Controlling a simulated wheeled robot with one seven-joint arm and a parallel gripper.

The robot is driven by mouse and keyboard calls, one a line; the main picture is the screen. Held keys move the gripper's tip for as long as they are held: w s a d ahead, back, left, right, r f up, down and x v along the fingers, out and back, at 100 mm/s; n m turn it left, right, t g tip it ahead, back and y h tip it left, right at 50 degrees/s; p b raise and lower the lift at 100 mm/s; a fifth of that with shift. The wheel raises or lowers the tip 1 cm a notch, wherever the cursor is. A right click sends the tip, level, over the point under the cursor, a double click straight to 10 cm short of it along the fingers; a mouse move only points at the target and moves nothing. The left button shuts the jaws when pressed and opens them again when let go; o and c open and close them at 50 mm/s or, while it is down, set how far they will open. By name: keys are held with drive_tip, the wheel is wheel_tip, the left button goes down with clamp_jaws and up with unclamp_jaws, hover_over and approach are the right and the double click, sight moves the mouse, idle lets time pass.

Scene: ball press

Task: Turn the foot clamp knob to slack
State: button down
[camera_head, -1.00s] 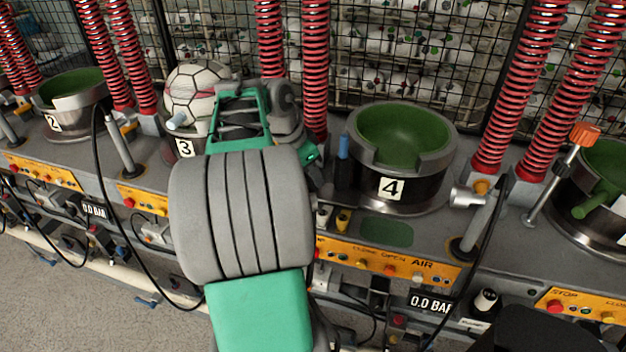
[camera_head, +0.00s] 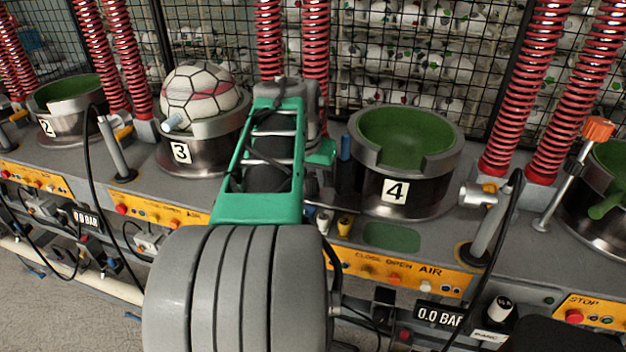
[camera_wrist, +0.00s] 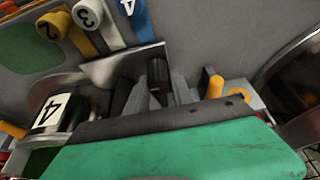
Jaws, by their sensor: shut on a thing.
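In the wrist view my gripper (camera_wrist: 157,98) has its grey fingers closed around a small black cylindrical knob (camera_wrist: 157,72), which I take to be the foot clamp knob. It stands beside the base of the station marked 4. The knob's lower part and any slack marking are hidden by the fingers and the green gripper body. In the head view my arm covers the gripper's fingertips and the knob. The green-lined cup of station 4 (camera_head: 395,185) is just right of my arm and empty.
Yellow (camera_wrist: 53,24), white (camera_wrist: 88,14) and blue (camera_wrist: 134,14) numbered pegs stand close to my gripper. Station 3 (camera_head: 180,153) holds a white panelled ball (camera_head: 200,95). Red spring columns (camera_head: 316,70) rise behind. An orange-topped lever (camera_head: 597,130) stands at right.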

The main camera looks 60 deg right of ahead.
idle(0.5)
drive_tip(key=c, duration=1.1)
unclamp_jaws()
drive_tip(key=v, duration=0.7)
drive_tip(key=shift+r+p, duration=0.3)
drive_tip(key=shift+r, duration=0.1)
drive_tip(key=shift+a, duration=0.2)
